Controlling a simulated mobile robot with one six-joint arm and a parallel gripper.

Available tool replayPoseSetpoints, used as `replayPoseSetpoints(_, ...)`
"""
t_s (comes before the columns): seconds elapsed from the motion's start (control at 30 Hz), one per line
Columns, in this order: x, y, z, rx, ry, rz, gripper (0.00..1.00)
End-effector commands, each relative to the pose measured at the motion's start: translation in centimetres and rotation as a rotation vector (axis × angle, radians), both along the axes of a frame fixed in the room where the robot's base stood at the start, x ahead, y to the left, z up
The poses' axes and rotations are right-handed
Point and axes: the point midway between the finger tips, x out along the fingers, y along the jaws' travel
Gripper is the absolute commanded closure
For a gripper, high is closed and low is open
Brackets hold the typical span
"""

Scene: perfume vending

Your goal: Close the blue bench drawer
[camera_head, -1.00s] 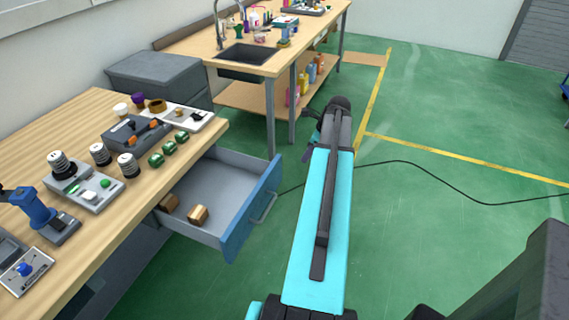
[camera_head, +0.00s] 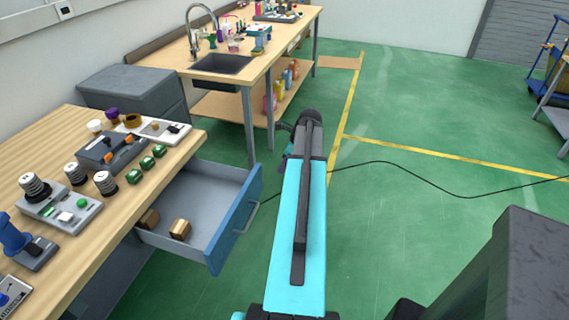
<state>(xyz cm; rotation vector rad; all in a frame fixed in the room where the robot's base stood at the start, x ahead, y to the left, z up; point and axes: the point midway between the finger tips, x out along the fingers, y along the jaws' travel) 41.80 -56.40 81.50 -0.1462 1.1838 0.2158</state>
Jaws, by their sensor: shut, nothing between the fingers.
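The blue bench drawer (camera_head: 236,220) is pulled well open from the wooden workbench (camera_head: 82,262). Its blue front has a grey bar handle (camera_head: 246,219) and faces right. Its grey inside holds a small brown block (camera_head: 180,229) and another (camera_head: 150,219) beside it, near the bench. My arm's cyan link stretches forward to the right of the drawer front, with floor showing between them in the picture.
Spools, green parts and devices sit on the workbench. A grey cabinet (camera_head: 134,91) stands behind it. A sink bench (camera_head: 262,72) with bottles is at the back. A black cable (camera_head: 430,176) crosses the green floor, which is open on the right. A blue cart (camera_head: 545,75) is far right.

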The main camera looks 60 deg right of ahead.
Motion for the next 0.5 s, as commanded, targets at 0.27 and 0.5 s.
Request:
replayPoseSetpoints(0.27, 1.1, 0.3, -2.8, 0.001, 0.000, 0.000, 1.00)
replayPoseSetpoints(0.5, 2.1, 0.5, -5.3, 0.002, 0.001, 0.000, 1.00)
